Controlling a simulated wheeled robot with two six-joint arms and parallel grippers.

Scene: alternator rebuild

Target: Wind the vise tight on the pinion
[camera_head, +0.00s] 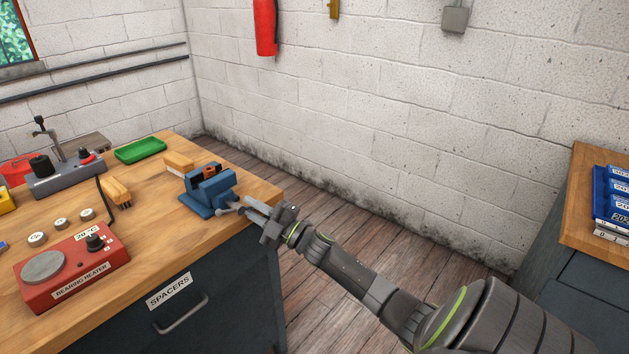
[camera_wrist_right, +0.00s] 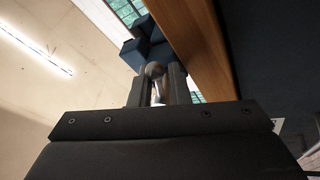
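The blue vise (camera_head: 207,192) stands on the wooden bench near its right edge; it also shows in the right wrist view (camera_wrist_right: 148,50). A small orange and dark part (camera_head: 211,171), seemingly the pinion, sits at the top between the jaws; its contact with them is too small to judge. The grey vise handle (camera_head: 228,208) sticks out from the vise's front toward my right gripper (camera_head: 248,206). In the right wrist view, the round-ended metal handle (camera_wrist_right: 155,71) lies between the two fingers, which appear closed on it. My left gripper is not in view.
A red bearing heater (camera_head: 70,270), a wood-handled brush (camera_head: 116,191), a wooden block (camera_head: 179,162) and a green tray (camera_head: 140,150) share the bench. A grey press-like tool (camera_head: 62,175) stands at the back left. Floor is clear right of the bench.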

